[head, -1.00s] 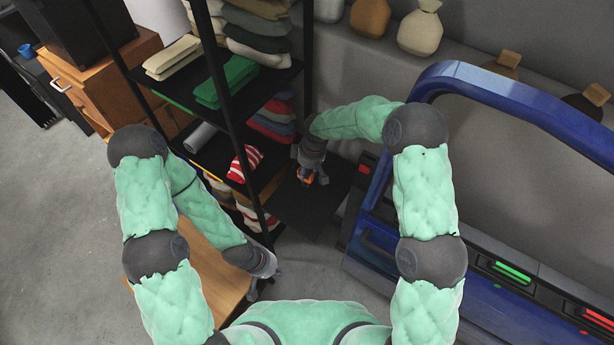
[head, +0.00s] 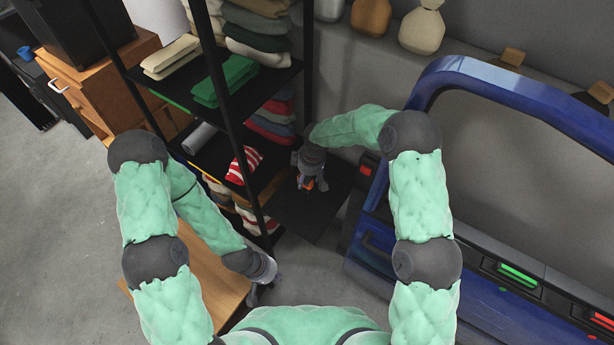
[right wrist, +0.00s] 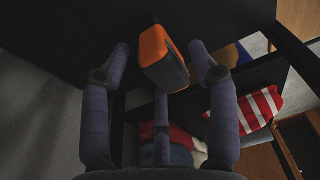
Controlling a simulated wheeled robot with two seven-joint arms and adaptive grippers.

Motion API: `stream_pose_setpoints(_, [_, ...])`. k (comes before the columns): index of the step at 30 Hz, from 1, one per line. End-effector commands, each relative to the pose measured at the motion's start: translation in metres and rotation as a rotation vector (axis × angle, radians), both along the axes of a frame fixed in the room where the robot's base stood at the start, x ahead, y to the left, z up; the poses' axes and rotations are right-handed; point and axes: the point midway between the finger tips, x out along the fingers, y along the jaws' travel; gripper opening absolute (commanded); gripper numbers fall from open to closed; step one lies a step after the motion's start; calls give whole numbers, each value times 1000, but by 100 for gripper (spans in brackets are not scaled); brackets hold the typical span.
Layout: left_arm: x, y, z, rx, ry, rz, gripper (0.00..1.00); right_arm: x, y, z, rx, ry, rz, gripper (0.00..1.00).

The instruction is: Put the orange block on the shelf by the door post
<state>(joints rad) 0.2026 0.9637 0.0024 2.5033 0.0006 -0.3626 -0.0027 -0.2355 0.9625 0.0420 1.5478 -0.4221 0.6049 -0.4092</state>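The orange block (head: 308,185), orange with a dark grey side, is at the small black shelf (head: 308,220) between the rack and the blue door. In the right wrist view the block (right wrist: 163,57) lies between the spread fingertips, with dark gaps on both sides. My right gripper (right wrist: 159,50) is open around it; it also shows from above in the head view (head: 311,178). Whether the third finger touches the block is unclear. My left gripper (head: 256,292) hangs low beside the wooden surface, and its fingers are too small to read.
A black rack (head: 232,105) with folded cloths stands left of the right gripper. The blue car door (head: 440,90) stands to the right. A red-and-white striped cloth (right wrist: 261,108) lies near the shelf. Sacks (head: 421,32) line the back wall ledge.

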Motion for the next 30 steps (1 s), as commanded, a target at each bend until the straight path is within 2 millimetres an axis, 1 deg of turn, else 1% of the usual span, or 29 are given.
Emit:
stream_pose_setpoints(6, [0,0,1,0,0,0,0,0,0,1,0,0,0,60])
stream_pose_setpoints(8, [0,0,3,0,0,0,0,0,0,5,0,0,0,60])
stream_pose_setpoints(10, [0,0,6,0,0,0,0,0,-1,12,0,-1,0,60])
stream_pose_setpoints(14, [0,0,16,0,0,0,0,-2,-4,35,0,-3,1,60])
stream_pose_setpoints(21, [0,0,35,0,0,0,0,-6,-10,83,0,-1,-1,60])
stream_pose_setpoints(27, [0,0,45,0,0,0,0,-8,-13,111,0,-2,1,60])
stream_pose_setpoints(30, [0,0,47,0,0,0,0,-9,-14,118,-1,0,1,60])
